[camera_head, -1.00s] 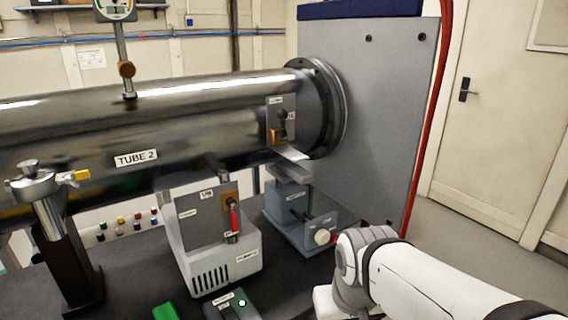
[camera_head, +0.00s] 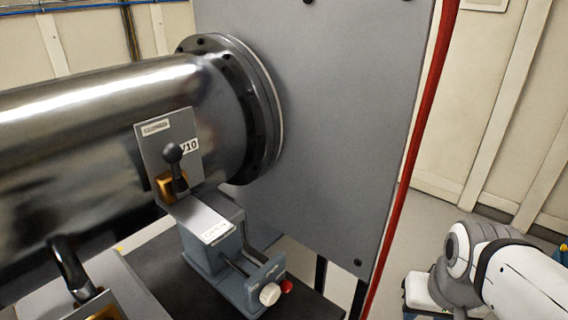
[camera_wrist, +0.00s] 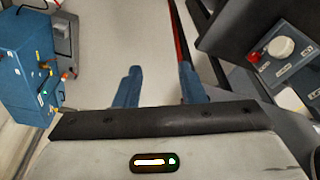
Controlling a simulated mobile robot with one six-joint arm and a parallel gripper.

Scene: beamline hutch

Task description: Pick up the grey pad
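I cannot pick out a loose grey pad for certain in either view. In the head view, a light grey ledge (camera_head: 206,218) with a white label projects below a lever plate (camera_head: 170,150) on the dark tube; I cannot tell whether this is the pad. My gripper shows in the wrist view (camera_wrist: 159,85) as two blue fingers set well apart, with only floor visible between them. It is open and empty. In the head view only my white arm shows at the lower right, and the fingers are out of sight.
A blue-grey stage (camera_head: 235,270) with a white and a red knob stands under the tube; its knobs also show in the wrist view (camera_wrist: 282,47). A grey panel (camera_head: 320,120) and red pipe (camera_head: 412,165) stand right. A blue cabinet (camera_wrist: 22,75) stands left in the wrist view.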

